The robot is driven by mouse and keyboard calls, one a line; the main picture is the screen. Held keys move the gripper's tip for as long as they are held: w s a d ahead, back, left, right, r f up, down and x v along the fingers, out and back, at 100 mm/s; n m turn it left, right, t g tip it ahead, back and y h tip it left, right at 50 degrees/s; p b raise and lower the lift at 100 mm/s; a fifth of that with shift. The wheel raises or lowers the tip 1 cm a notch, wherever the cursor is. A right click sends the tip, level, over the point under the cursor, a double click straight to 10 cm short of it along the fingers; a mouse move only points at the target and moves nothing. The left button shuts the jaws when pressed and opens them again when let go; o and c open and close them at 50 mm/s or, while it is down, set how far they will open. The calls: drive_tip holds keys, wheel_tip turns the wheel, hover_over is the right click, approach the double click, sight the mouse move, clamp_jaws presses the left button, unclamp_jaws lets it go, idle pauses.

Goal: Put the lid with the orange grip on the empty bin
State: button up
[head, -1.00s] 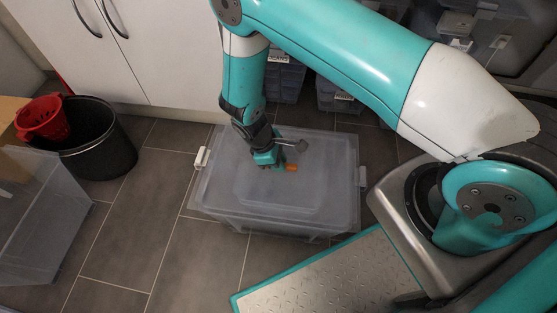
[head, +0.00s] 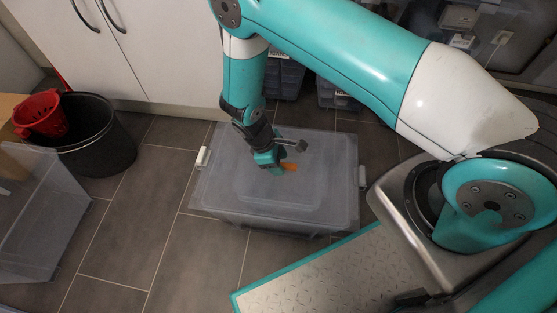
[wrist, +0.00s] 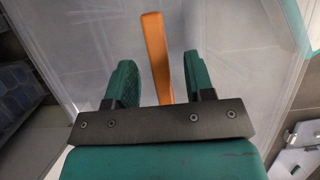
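A translucent lid with an orange grip (head: 289,166) lies on a clear lidded bin (head: 275,226) on the floor in the middle of the head view. The orange grip also shows in the wrist view (wrist: 155,45) as an upright strip. My gripper (head: 277,168) is over the lid, right at the orange grip. In the wrist view my gripper (wrist: 158,62) is open, with the strip's near end between its two green fingers and a gap on both sides. A second clear bin (head: 40,215) stands at the left edge, partly cut off; its inside looks empty.
Bare tiled floor (head: 130,225) lies between the two bins.

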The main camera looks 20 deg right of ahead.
drive_tip(key=p+v, duration=0.4)
drive_tip(key=v, duration=1.3)
drive_tip(key=shift+r+p, duration=0.25)
drive_tip(key=shift+p, duration=0.1)
drive_tip(key=shift+s, duration=0.1)
drive_tip(key=s+r+m+t+y, duration=0.1)
drive_tip(key=s+r+y, duration=0.15)
drive_tip(key=r, duration=0.75)
drive_tip(key=s+r+m+y, duration=0.2)
drive_tip(key=s+r, duration=0.1)
drive_tip(key=r, duration=0.7)
drive_tip(key=s+d+r+m+t+y, duration=0.15)
drive_tip(key=s+r+y, duration=0.25)
drive_tip(key=s+r, duration=0.85)
wheel_tip(320, 180, up, 26)
drive_tip(key=s+p, duration=0.2)
drive_tip(key=p, duration=2.5)
drive_tip(key=shift+r+p, duration=0.25)
drive_tip(key=shift+p, duration=0.15)
